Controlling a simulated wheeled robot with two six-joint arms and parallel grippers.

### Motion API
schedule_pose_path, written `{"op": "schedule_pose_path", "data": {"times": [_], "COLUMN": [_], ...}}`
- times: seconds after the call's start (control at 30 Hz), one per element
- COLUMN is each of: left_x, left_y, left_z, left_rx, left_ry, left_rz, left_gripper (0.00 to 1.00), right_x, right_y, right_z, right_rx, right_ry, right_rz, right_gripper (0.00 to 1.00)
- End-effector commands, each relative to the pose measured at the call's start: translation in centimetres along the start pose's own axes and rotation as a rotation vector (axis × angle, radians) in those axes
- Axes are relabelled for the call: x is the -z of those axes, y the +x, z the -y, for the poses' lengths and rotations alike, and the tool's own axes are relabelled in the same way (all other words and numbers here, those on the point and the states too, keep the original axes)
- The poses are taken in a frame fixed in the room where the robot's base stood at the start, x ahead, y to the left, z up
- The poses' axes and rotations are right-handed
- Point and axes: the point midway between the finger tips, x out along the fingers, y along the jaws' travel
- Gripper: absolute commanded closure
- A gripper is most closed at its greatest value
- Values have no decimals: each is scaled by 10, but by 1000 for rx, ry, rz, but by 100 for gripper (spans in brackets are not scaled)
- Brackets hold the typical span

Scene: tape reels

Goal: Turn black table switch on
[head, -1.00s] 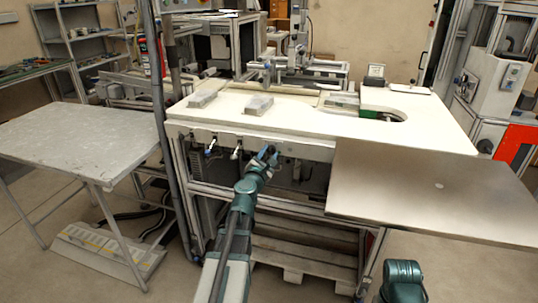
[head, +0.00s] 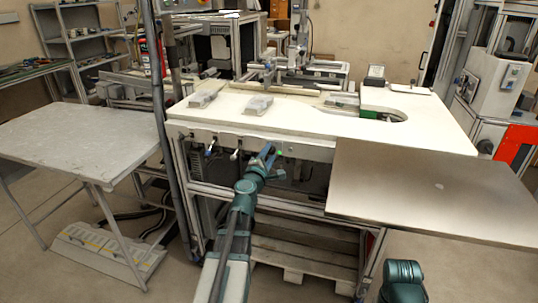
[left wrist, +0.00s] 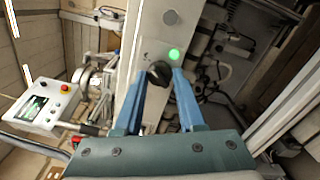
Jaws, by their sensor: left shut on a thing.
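The black table switch (left wrist: 159,72) is a round dark knob on the white front panel of the table. My left gripper (left wrist: 161,80) is shut on it, with a blue finger on either side. A green light (left wrist: 174,54) glows on the panel beside the switch. In the head view, my left gripper (head: 268,155) is at the table's front edge, and the green light (head: 279,151) shows just right of its tips. The switch is hidden there by the fingers. My right gripper is not in view.
A metal sheet (head: 430,190) juts out at the right. A grey side table (head: 75,140) stands at the left.

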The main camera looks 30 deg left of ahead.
Motion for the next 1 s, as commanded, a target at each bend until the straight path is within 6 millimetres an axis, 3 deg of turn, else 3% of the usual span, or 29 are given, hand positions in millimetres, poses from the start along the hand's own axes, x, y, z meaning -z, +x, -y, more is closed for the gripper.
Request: {"op": "schedule_pose_path", "data": {"times": [0.47, 0.5, 0.63, 1.0], "left_x": [-1, -1, -1, 0], "left_y": [-1, -1, -1, -2], "left_z": [1, 1, 1, 0], "left_rx": [1, 1, 1, 0], "left_ry": [13, 13, 12, 11], "left_rz": [1, 2, 1, 1], "left_gripper": [100, 57, 34, 31], "right_x": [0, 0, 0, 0], "right_y": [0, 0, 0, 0], "right_z": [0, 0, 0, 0], "right_rx": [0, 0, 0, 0], "right_ry": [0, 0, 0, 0], "right_rz": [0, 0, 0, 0], "right_gripper": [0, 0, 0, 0]}}
